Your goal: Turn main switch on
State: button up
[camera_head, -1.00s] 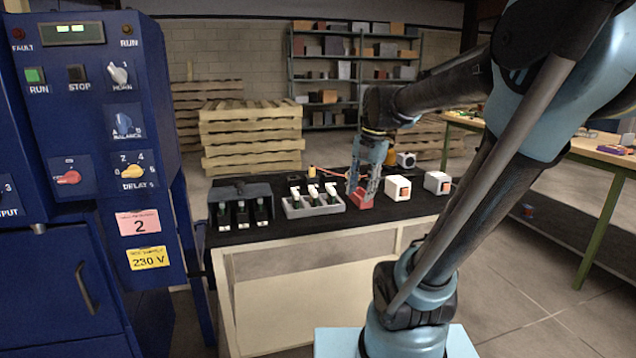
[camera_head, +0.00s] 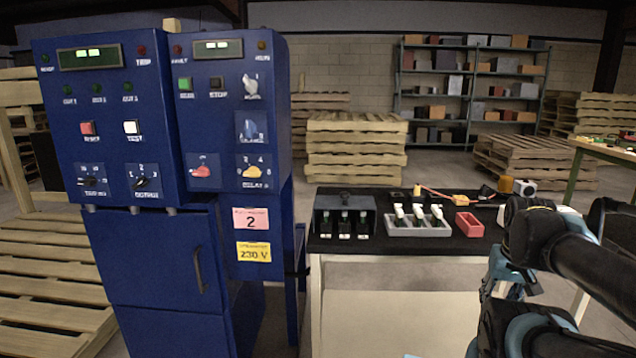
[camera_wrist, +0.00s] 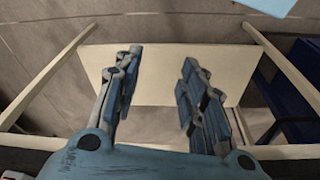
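A blue control cabinet (camera_head: 140,262) with two upper panels stands at the left in the head view. A red rotary knob (camera_head: 203,172) is on the right panel, lower left; its label is too small to read, so I cannot tell if it is the main switch. A yellow knob (camera_head: 251,173) marked DELAY is beside it. My gripper (camera_wrist: 160,62) is open and empty in the wrist view, its two fingers apart over the table's pale lower board. In the head view it is at the lower right, well away from the cabinet, partly hidden by my arm.
Pallets (camera_head: 355,150) and a shelf (camera_head: 470,90) stand behind. More pallets (camera_head: 40,275) lie left of the cabinet.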

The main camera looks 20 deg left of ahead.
aim_at(203, 172)
jog(key=u, duration=2.05)
